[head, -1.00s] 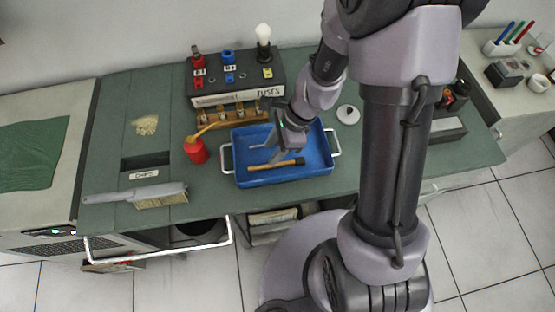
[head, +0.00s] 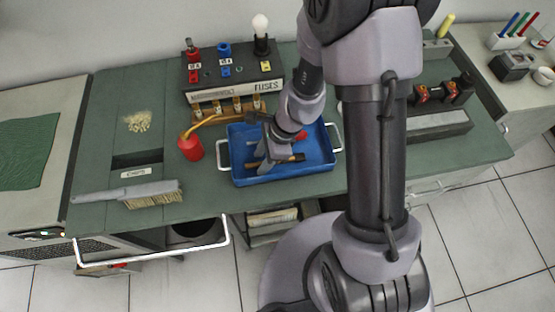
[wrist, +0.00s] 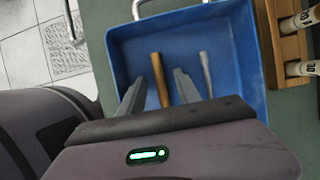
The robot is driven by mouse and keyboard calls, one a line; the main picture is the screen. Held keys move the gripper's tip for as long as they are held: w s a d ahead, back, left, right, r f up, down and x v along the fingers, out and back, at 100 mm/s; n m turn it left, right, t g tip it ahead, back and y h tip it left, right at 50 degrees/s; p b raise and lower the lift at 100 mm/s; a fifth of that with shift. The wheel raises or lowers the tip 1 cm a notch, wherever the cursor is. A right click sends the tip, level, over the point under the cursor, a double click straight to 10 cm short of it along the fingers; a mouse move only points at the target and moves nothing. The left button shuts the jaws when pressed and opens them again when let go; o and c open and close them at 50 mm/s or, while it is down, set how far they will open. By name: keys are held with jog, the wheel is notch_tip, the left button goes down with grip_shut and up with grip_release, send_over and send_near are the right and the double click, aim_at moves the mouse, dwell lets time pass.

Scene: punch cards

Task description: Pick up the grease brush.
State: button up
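A brush-like tool with a wooden handle (head: 285,159) and a dark right end lies in the blue tray (head: 318,172); I take it as the grease brush. In the wrist view its wooden handle (wrist: 160,80) lies between the two fingers of my gripper (wrist: 159,90), with gaps on both sides. The fingers are open and reach down into the tray (wrist: 125,55). The working end is hidden below my gripper in the wrist view. In the head view my gripper (head: 267,163) covers part of the handle.
A grey slim tool (wrist: 205,72) lies right of the fingers in the wrist view. A red object (head: 301,135) is at the tray's back. A red oil can (head: 190,147) stands left of the tray, a wooden rack (head: 222,110) behind it. A bench brush (head: 130,193) lies far left.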

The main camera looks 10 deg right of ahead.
grip_shut()
notch_tip(320, 180, up, 10)
jog(key=p, duration=0.5)
jog(key=shift+p, duration=0.35)
